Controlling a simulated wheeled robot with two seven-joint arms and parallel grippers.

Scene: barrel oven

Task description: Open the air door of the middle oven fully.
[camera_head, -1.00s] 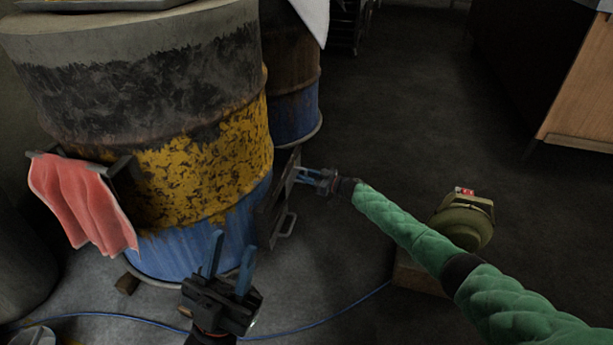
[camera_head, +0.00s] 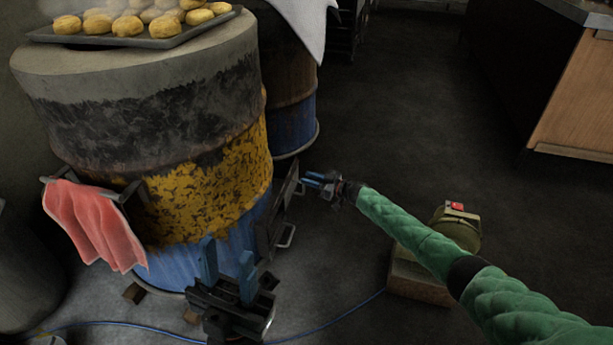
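The barrel oven (camera_head: 205,190) nearest me is grey on top, yellow in the middle and blue below. Its dark air door (camera_head: 270,222) stands out from the lower right side, seen nearly edge-on, with a small metal handle (camera_head: 287,237) low on its outer side. My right gripper (camera_head: 308,180) is just right of the door's upper edge. Its blue fingers look slightly apart with nothing seen between them; contact with the door cannot be told. My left gripper (camera_head: 228,266) is open and empty, fingers up, in front of the barrel's blue base.
A tray of buns (camera_head: 150,40) lies on the barrel. A red cloth (camera_head: 95,225) hangs on a rail at its left. Another barrel (camera_head: 290,95) stands behind. A green round device (camera_head: 455,228) sits on a box at right. A blue cable (camera_head: 335,322) crosses the floor.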

